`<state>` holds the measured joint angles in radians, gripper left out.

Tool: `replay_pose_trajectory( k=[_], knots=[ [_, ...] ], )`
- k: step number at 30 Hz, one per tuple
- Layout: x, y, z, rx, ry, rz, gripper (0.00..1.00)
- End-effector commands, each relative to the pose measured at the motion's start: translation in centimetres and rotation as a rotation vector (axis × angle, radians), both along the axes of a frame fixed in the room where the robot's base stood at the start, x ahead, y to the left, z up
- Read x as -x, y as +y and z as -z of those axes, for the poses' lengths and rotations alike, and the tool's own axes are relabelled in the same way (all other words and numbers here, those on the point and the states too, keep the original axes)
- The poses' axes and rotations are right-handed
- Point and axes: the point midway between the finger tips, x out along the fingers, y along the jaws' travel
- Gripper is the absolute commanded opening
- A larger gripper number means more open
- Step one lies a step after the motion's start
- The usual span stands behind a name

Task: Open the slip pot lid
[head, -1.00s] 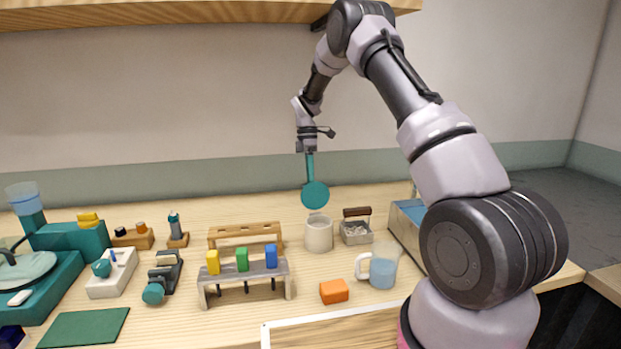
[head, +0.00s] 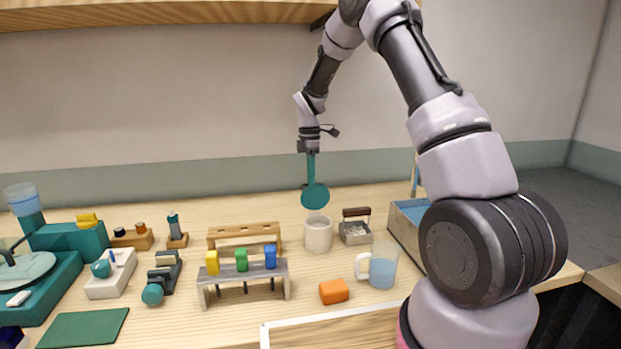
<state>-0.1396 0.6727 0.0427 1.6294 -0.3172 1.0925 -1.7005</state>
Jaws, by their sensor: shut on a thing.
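My gripper (head: 309,152) is at the upper middle, pointing down. It is shut on the top of the straight handle of a teal round paddle-like piece (head: 315,196). This piece hangs upright with its disc at the bottom. A pale grey-white cylindrical pot (head: 318,237) stands on the table just below the disc. The disc appears just above or behind the pot's rim; I cannot tell whether they touch. The inside of the pot is hard to make out. I cannot tell whether the teal piece is the pot's lid.

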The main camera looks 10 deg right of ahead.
Motion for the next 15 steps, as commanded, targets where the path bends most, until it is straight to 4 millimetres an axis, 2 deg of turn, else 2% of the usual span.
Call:
replay_pose_trajectory(
  k=[7, 8, 9, 10, 15],
  knots=[
    [-0.05, -0.06, -0.02, 0.000, -0.001, 0.001, 0.00],
    [-0.05, -0.06, -0.02, 0.000, -0.001, 0.001, 0.27],
    [-0.05, -0.06, -0.02, 0.000, 0.000, 0.001, 0.42],
    [-0.05, -0.05, -0.01, 0.000, 0.000, 0.001, 0.46],
    [-0.04, -0.02, 0.00, 0.000, 0.000, 0.001, 0.46]
  ],
)
